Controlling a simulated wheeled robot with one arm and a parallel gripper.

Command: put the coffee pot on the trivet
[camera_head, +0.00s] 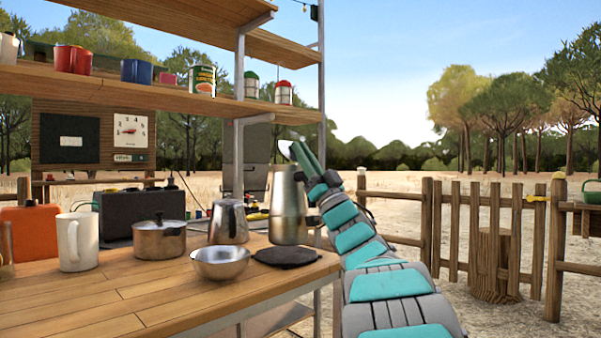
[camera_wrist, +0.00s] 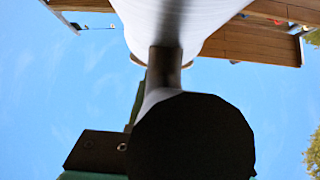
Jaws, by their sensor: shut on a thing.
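The coffee pot (camera_head: 289,212), a tall upright steel cylinder, is at the right end of the wooden worktop in the head view. My gripper (camera_head: 314,183) is at its right side, shut on the pot's handle. In the wrist view the pale body of the coffee pot (camera_wrist: 185,22) fills the top, with its dark handle running down to the gripper; the fingertips are hard to make out. The trivet (camera_head: 287,257), a flat dark round pad, lies near the worktop's right end. The pot's base appears just above and behind the trivet; I cannot tell the gap.
A steel bowl (camera_head: 221,263) is left of the trivet, and a tapered steel jug (camera_head: 229,223) stands behind it. A lidded saucepan (camera_head: 159,239) and white mug (camera_head: 77,242) stand further left. A shelf post (camera_head: 239,160) and loaded shelf (camera_head: 180,88) rise behind.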

